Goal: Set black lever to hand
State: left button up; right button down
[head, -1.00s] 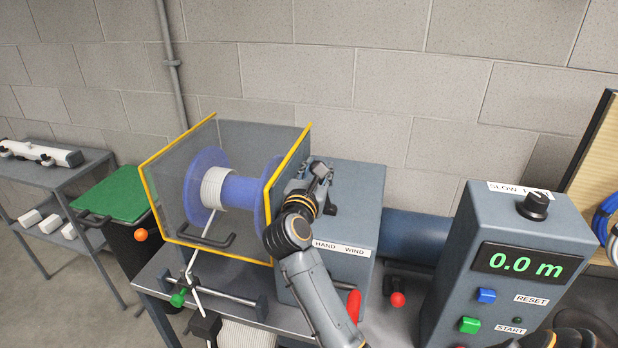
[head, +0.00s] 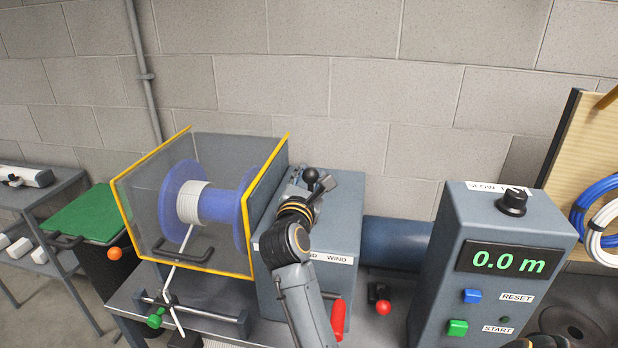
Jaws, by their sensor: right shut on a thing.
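The black lever (head: 310,175) stands on top of the grey gearbox housing (head: 345,210), and its round black knob shows at the fingers of my right gripper (head: 315,184). The right gripper is shut on the lever, reaching in from the front. The lever's shaft and slot are mostly hidden by the gripper and wrist. A white label (head: 333,258) on the housing's front reads WIND at its right; my arm covers much of the HAND end.
Left of the housing, a yellow-edged clear guard (head: 187,262) encloses a blue spool (head: 222,207). A red handle (head: 338,318) and red knob (head: 383,307) are below. The control box (head: 480,215) reading 0.0 m stands at right.

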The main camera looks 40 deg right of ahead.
jog(key=c, duration=0.9)
grip_release()
notch_tip(320, 180, up, 10)
jog(key=shift+f, duration=0.1)
